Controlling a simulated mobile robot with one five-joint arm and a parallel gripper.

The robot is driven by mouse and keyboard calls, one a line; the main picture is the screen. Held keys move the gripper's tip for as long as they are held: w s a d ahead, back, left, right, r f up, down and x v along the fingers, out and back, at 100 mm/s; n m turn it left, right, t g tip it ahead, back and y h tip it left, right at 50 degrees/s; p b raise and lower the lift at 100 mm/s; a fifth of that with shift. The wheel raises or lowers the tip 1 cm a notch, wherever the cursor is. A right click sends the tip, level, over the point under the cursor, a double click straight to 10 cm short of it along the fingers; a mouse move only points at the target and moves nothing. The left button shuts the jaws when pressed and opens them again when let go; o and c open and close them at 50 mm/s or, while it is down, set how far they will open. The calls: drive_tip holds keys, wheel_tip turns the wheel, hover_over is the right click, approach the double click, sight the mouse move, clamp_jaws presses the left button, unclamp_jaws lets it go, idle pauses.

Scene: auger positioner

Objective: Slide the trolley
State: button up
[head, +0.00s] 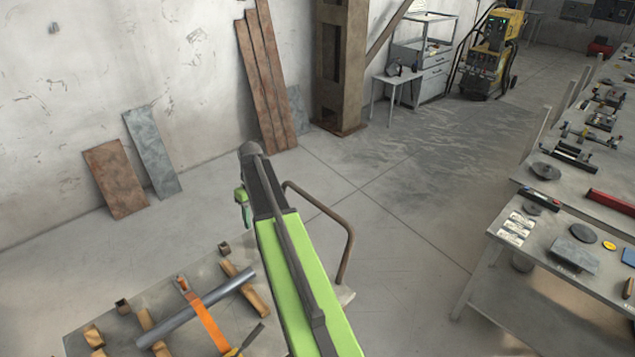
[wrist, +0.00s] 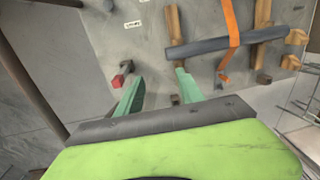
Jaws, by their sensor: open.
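The trolley appears to be the low grey flat top (head: 95,322) at lower left in the head view, partly hidden by my arm and cut off by the frame. A bent brown tube handle (head: 348,240) rises at its right end; my arm hides how they join. The grey top (wrist: 215,25) also fills the upper middle of the wrist view. My gripper (head: 242,206) hangs left of the handle, apart from it. In the wrist view my gripper (wrist: 159,82) has its two green fingers spread, with nothing held between them.
A grey pipe (head: 195,309), an orange strap (head: 208,320) and several wooden blocks lie on the top. A workbench (head: 480,262) with tools stands right. Metal sheets (head: 115,180) lean on the left wall. The floor (head: 400,200) between is clear.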

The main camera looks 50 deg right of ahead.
drive_tip(key=s+d+r+p, duration=0.2)
drive_tip(key=d+r, duration=0.2)
drive_tip(key=d, duration=0.6)
drive_tip(key=s+d+r+y+p, duration=0.1)
drive_tip(key=d+r+p, duration=0.2)
drive_tip(key=d, duration=0.7)
drive_tip(key=s+d+r+p, duration=0.2)
drive_tip(key=d+r, duration=0.2)
drive_tip(key=d, duration=0.6)
drive_tip(key=shift+t, duration=0.3)
drive_tip(key=a+f+b, duration=0.1)
drive_tip(key=f+b, duration=0.4)
drive_tip(key=f, duration=0.1)
drive_tip(key=a+f+b, duration=0.1)
drive_tip(key=f+b, duration=0.5)
drive_tip(key=a+f+b, duration=0.1)
drive_tip(key=f+b, duration=0.4)
drive_tip(key=b, duration=0.1)
drive_tip(key=shift+w+a+f, duration=0.15)
drive_tip(key=shift+w+f, duration=0.05)
drive_tip(key=shift+f, duration=0.2)
drive_tip(key=shift+r, duration=0.15)
clamp_jaws()
drive_tip(key=shift+a, duration=0.1)
